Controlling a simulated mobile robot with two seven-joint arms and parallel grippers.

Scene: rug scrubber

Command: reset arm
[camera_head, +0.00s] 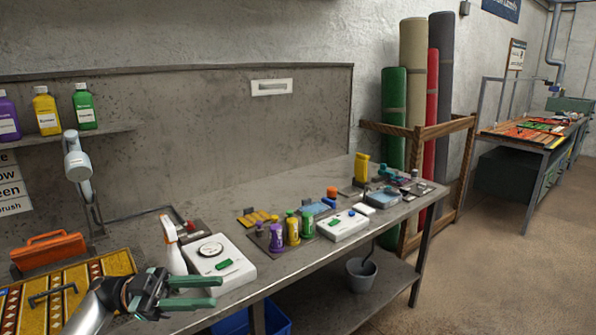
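My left gripper (217,292) is at the lower left, in front of the workbench's front edge. Its two green fingers point right and stand apart, with nothing between them. Part of my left arm (95,308) comes in from the lower left, in front of a patterned yellow rug (110,264). My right gripper is not in view.
The grey workbench (300,268) holds a white scale-like device (226,262), a spray bottle (173,247), an orange brush-like tool (47,250) and several small coloured bottles (292,229). A grey bucket (361,273) stands on the lower shelf. Open floor (500,270) lies at right.

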